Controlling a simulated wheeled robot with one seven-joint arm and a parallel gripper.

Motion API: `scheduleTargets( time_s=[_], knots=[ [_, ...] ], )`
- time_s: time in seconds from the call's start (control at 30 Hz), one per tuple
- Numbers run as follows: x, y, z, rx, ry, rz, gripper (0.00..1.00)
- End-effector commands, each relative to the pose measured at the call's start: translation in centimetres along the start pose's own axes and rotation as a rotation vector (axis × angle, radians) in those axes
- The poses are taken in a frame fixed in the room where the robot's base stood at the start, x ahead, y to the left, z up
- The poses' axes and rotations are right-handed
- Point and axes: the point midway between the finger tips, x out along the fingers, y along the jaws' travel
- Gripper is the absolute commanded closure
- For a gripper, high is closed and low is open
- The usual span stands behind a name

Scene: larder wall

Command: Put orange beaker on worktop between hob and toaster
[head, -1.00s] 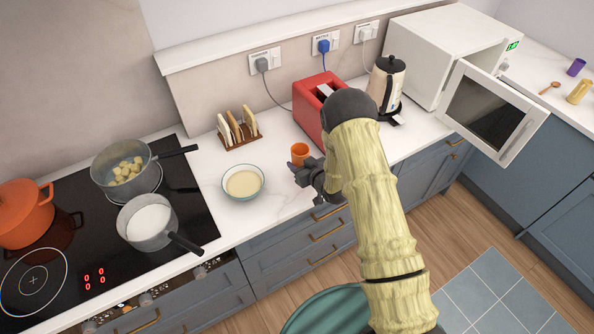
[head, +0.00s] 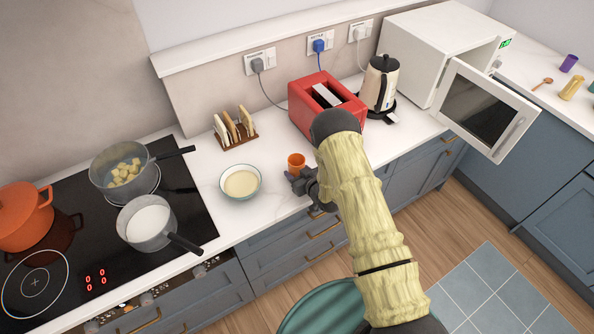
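The orange beaker (head: 297,162) is upright at the front part of the white worktop (head: 225,221), between the hob (head: 190,205) and the red toaster (head: 312,112). My gripper (head: 297,174) is at the beaker's near side and appears shut on it. Its fingertips are small and partly hidden. I cannot tell whether the beaker's base touches the worktop.
A bowl of pale liquid (head: 240,182) stands left of the beaker, and a toast rack (head: 235,129) behind it. A kettle (head: 382,85) and a microwave with its door open (head: 484,110) are to the right. Two pans and an orange pot stand on the hob.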

Motion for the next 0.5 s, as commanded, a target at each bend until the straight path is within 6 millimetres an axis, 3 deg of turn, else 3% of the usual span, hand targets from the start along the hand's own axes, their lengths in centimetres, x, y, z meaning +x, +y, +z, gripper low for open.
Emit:
scheduleTargets(
  time_s=[0.3,0.33,0.4,0.5],
  knots=[
    [0.18,0.02,0.37,0.000,0.001,0.001,0.80],
    [0.12,0.02,0.24,0.000,0.000,0.000,0.46],
    [0.11,0.01,0.22,0.000,0.000,0.000,0.32],
    [0.11,0.01,0.21,0.000,0.000,0.000,0.30]
  ],
)
